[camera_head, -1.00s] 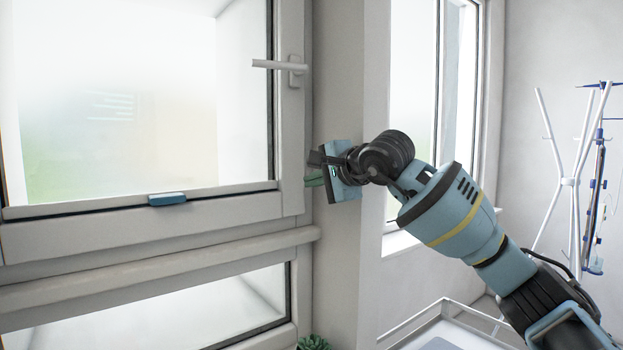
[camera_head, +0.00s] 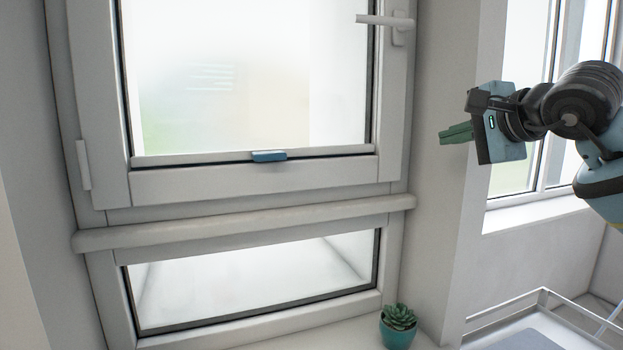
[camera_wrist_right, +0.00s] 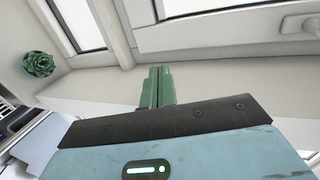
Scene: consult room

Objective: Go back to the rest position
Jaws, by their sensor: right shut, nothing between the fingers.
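My right gripper (camera_head: 457,134) is held up in the air in front of the wall strip to the right of the window. Its green fingers are together with nothing between them, pointing left. In the right wrist view the same closed green fingers (camera_wrist_right: 157,87) point up the picture toward the pale sill and window frame. My right arm comes in from the right edge of the head view. My left gripper is in neither view.
A white window (camera_head: 123,186) with a handle (camera_head: 385,21) fills the middle. A blue block (camera_head: 269,156) sits at its lower pane edge. A potted succulent (camera_head: 397,330) stands below on the sill. A white-railed tray or cart (camera_head: 507,310) is at the lower right.

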